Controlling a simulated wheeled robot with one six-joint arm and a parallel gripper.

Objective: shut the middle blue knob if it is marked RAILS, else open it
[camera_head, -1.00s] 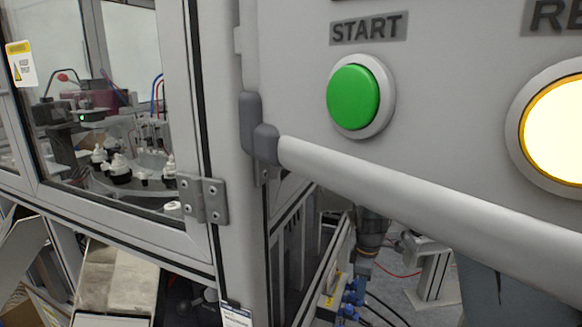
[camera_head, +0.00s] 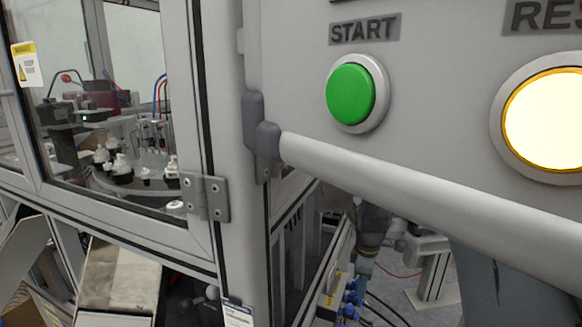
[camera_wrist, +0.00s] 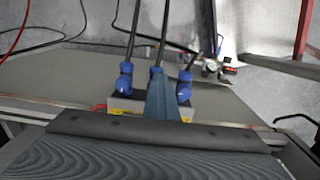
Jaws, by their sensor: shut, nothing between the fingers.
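Three blue knobs stand in a row on a block with yellow labels in the wrist view: the left knob (camera_wrist: 125,80), the middle knob (camera_wrist: 157,71) and the right knob (camera_wrist: 184,88). Dark tubes rise behind them. My gripper (camera_wrist: 160,82) is shut and empty, its blue-grey fingers in front of the middle knob, hiding its lower part. I cannot tell whether they touch. In the head view, my gripper (camera_head: 361,272) points down just above the small blue knobs (camera_head: 350,296). No marking or knob position is readable.
A grey panel with a green START button (camera_head: 351,94) and a lit round button (camera_head: 544,119) fills the upper right. A thick white rail (camera_head: 400,180) crosses below it. A glazed machine enclosure (camera_head: 226,130) stands at left. Black cables (camera_head: 385,306) run beside the knobs.

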